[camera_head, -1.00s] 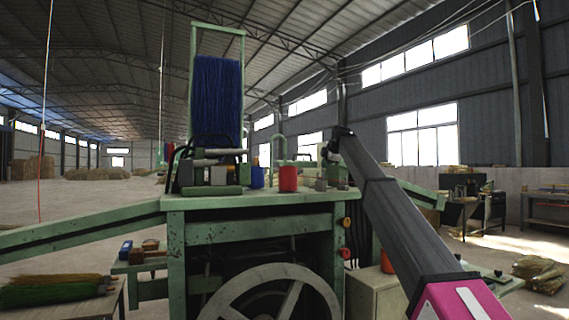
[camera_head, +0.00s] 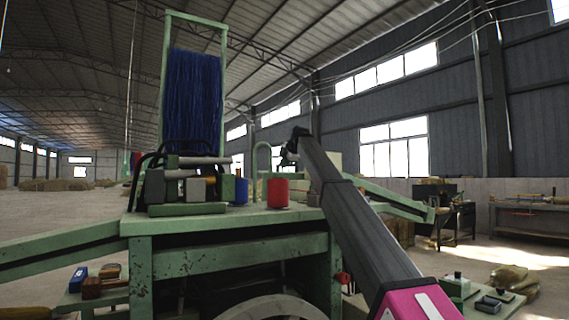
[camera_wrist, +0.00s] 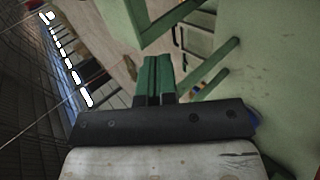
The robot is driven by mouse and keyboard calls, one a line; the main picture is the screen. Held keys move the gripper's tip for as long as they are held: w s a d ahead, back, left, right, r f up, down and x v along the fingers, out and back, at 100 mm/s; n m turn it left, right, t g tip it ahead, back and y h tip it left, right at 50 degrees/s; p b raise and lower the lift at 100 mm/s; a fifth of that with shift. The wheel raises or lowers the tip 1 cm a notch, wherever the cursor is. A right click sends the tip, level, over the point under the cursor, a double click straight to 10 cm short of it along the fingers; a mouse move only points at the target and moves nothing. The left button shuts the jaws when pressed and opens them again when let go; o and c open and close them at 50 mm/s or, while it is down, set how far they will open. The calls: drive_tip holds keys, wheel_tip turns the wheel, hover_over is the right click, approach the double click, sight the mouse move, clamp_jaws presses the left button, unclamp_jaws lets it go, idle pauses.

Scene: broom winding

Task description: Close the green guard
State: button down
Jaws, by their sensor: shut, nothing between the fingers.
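The green machine (camera_head: 235,262) stands close in front of me. A thin green tube hoop (camera_head: 262,150) rises from its top behind a red cylinder; I cannot tell for certain whether this is the guard. My gripper (camera_head: 288,155) is above the back right of the machine top, right of the hoop, small and dark in the head view. In the wrist view my gripper (camera_wrist: 153,62) shows its two green fingers together, shut and empty. Green frame bars (camera_wrist: 212,72) lie beyond and right of the fingertips there, with no clear contact.
A tall green frame holds blue bristles (camera_head: 193,100) at the left. A red cylinder (camera_head: 278,193) and a blue cylinder (camera_head: 241,190) stand on the machine top. Green side arms (camera_head: 60,250) slope out left and right. A bench (camera_head: 530,210) stands far right.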

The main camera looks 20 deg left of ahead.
drive_tip(key=w+a+f, duration=0.4)
drive_tip(key=w+a, duration=0.2)
drive_tip(key=a, duration=0.1)
drive_tip(key=shift+a+f, duration=0.1)
